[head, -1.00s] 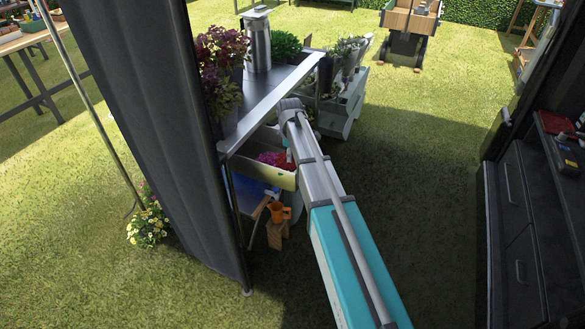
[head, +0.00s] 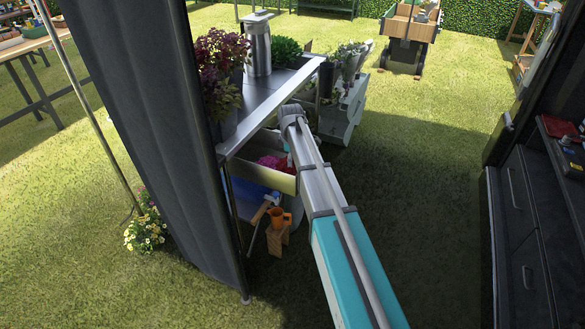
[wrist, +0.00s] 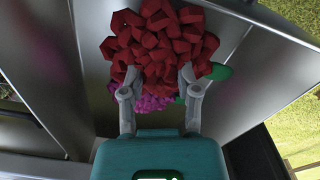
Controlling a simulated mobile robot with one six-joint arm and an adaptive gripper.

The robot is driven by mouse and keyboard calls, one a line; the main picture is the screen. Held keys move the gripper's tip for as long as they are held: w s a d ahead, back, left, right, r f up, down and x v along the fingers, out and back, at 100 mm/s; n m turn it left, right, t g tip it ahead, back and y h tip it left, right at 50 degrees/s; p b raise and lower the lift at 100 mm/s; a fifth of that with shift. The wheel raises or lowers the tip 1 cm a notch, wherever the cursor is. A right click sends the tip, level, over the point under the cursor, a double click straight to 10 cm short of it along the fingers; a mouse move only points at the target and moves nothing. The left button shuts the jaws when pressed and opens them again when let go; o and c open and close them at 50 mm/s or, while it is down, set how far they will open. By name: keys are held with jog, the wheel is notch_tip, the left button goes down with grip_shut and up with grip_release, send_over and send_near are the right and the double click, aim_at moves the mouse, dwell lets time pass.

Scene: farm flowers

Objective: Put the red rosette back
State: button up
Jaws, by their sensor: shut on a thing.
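The red rosette (wrist: 160,45) is a thick cluster of dark red petals in the wrist view. My gripper (wrist: 158,80) is shut on its near side, one finger at each side. The rosette hangs over an open drawer (head: 284,182) under the metal table. Pink and magenta petals (wrist: 152,102) show below the rosette between my fingers. A green piece (wrist: 219,72) shows at the rosette's right side. In the head view a pinkish-red patch (head: 272,162) shows in the drawer, and my arm hides much of the rest there.
The metal table (head: 270,100) carries potted plants (head: 222,65) and a steel canister (head: 257,45). A dark curtain (head: 150,120) hangs at the left. Open grass lies to the right.

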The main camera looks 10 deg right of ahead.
jog(key=shift+f+b, duration=1.2)
jog(key=shift+f, duration=0.3)
jog(key=shift+f, duration=0.2)
jog(key=o, duration=1)
jog(key=shift+r, duration=0.1)
jog(key=shift+r, duration=0.2)
notch_tip(320, 180, up, 12)
jog(key=p, duration=1.2)
jog(key=shift+s, duration=0.15)
